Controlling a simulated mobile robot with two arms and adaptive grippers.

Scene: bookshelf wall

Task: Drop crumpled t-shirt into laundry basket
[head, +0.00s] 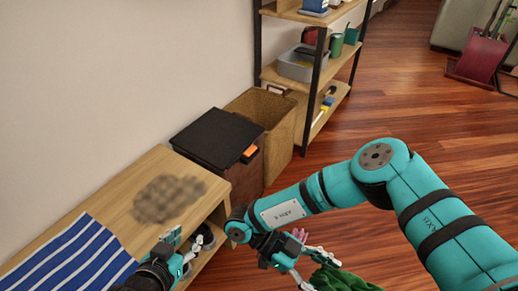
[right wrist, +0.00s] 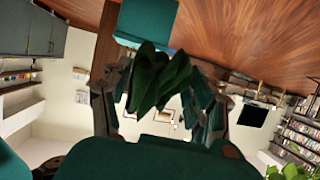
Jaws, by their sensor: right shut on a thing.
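A crumpled green t-shirt (head: 343,281) hangs at the bottom of the head view. My right gripper (head: 308,262) is shut on it, over the floor. In the right wrist view the dark green cloth (right wrist: 160,78) bunches between the fingers. A tan woven basket (head: 280,152), which looks like the laundry basket, stands against the wall, with its top open. It is beyond the right gripper, up and left in the picture, apart from the shirt. My left gripper (head: 182,247) is empty near the bench edge, its fingers apart.
A dark brown lidded bin (head: 217,137) with an orange tag stands beside the basket. A wooden bench (head: 120,205) holds a brown fuzzy patch or mat (head: 168,199) and a blue-striped cloth (head: 72,258). A shelf rack (head: 318,60) stands behind.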

